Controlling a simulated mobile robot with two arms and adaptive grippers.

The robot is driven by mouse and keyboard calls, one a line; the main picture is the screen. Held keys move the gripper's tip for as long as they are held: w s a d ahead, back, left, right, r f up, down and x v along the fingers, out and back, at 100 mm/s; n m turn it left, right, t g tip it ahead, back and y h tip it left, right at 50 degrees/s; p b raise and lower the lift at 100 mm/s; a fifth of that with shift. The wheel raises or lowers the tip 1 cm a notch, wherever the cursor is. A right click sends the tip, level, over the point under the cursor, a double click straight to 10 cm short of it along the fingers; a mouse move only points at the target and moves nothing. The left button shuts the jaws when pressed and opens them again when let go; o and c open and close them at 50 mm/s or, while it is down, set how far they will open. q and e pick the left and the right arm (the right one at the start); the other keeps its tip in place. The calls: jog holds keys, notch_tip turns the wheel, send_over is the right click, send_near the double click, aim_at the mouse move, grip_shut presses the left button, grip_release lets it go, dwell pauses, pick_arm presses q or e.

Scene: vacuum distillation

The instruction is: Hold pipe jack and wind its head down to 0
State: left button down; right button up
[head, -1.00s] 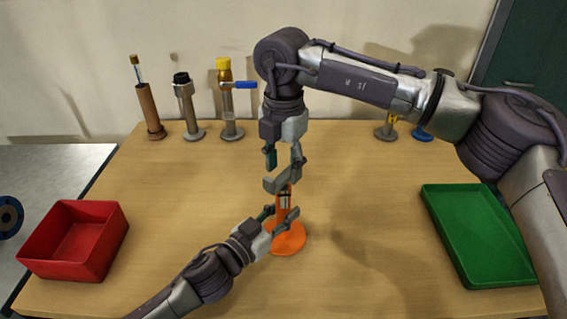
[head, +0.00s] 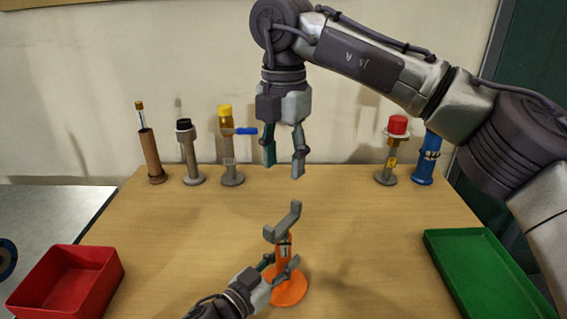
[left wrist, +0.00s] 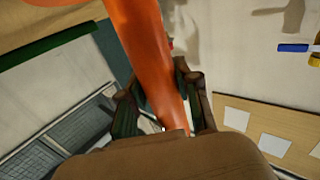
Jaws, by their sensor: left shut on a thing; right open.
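The pipe jack stands upright on the table, with an orange round base and orange stem (head: 289,291) and a grey V-shaped head (head: 284,223) on top. My left gripper (head: 281,265) is shut around the stem, below the head. The left wrist view shows the orange stem (left wrist: 145,60) running between its fingers; the head is not clear there. My right gripper (head: 283,168) is open and empty, pointing down above the head with a clear gap. Any scale on the stem is too small to read.
A red tray (head: 68,285) is at left and a green tray (head: 480,270) at right. Along the back stand a brown tube (head: 152,155), a grey post (head: 188,155), a yellow-topped post (head: 228,150), a red-topped post (head: 391,155) and a blue post (head: 428,158).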

aim_at(282, 226)
notch_tip(282, 226, down, 13)
jog(key=m, duration=3.5)
jog(key=shift+s+a+m, duration=0.15)
jog(key=shift+m, duration=0.15)
grip_shut()
